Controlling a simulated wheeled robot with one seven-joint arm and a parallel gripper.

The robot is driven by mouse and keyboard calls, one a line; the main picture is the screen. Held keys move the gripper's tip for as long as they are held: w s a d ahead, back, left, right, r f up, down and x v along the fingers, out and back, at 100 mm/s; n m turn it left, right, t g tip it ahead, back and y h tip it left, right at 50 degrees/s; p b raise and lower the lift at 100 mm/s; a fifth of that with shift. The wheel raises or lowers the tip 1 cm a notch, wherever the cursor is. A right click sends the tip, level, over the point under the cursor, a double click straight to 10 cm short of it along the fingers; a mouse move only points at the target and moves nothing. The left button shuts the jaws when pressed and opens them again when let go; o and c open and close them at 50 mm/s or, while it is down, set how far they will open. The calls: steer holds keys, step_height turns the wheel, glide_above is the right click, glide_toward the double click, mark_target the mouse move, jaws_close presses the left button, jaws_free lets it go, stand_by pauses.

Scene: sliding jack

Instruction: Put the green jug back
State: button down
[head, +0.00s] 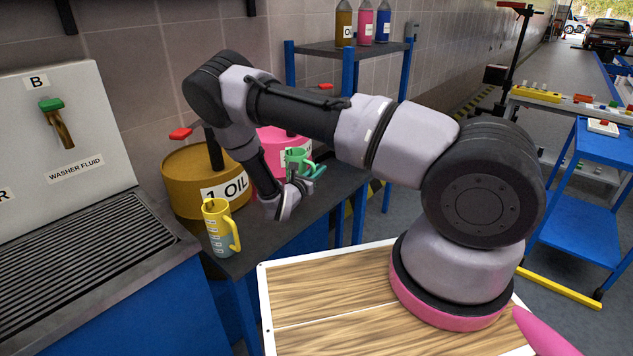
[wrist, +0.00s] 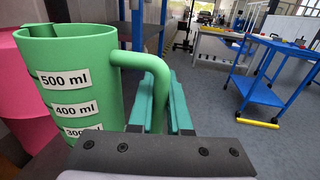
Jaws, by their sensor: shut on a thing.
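The green jug (head: 296,157) is in front of the pink drum, over the dark bench. In the wrist view the green jug (wrist: 82,85) is large and upright at the left, with 500, 400 and 300 ml labels. My gripper (head: 304,174) is shut on the jug's handle; in the wrist view its fingers (wrist: 160,88) stand on either side of the handle. The jug's bottom is hidden, and I cannot tell whether it touches the bench.
A yellow jug (head: 218,238) stands at the bench's front edge. Behind it are a brown oil drum (head: 180,180) and a pink drum (head: 268,142). A washer fluid panel (head: 85,125) with grate is left. A blue trolley (head: 575,225) stands right.

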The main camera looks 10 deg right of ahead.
steer(key=shift+f, duration=1.85)
steer(key=c, duration=0.9)
jaws_free()
steer(key=shift+o, duration=0.2)
steer(key=v, duration=1.2)
